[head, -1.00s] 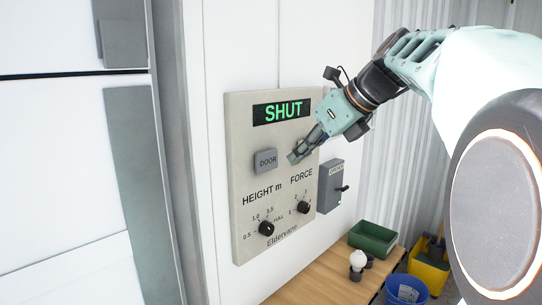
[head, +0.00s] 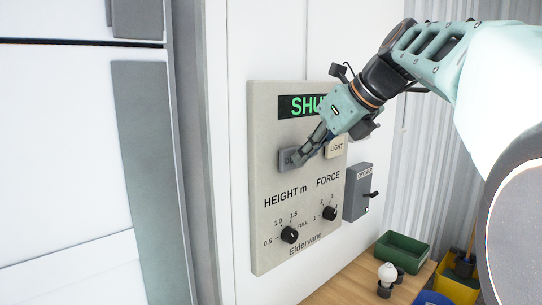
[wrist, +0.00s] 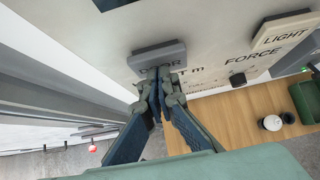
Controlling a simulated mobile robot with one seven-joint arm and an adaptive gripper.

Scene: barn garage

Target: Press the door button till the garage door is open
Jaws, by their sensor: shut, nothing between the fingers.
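The grey DOOR button (head: 285,160) is on the beige control panel (head: 262,225), below a green display (head: 303,106). The display's visible letters read "SHU"; my gripper hides its right end. My gripper (head: 297,162) is shut and empty, its fingertips at the DOOR button and covering part of its label. In the wrist view the DOOR button (wrist: 158,56) is just beyond the closed fingertips (wrist: 160,78); I cannot tell if they touch it. The white panelled garage door (head: 60,130) at the left looks closed.
A LIGHT button (head: 336,148) is right of the DOOR button. Below are a HEIGHT knob (head: 289,235) and FORCE knob (head: 329,213). A wooden bench (head: 345,290) holds a green bin (head: 403,250) and bulb (head: 387,272).

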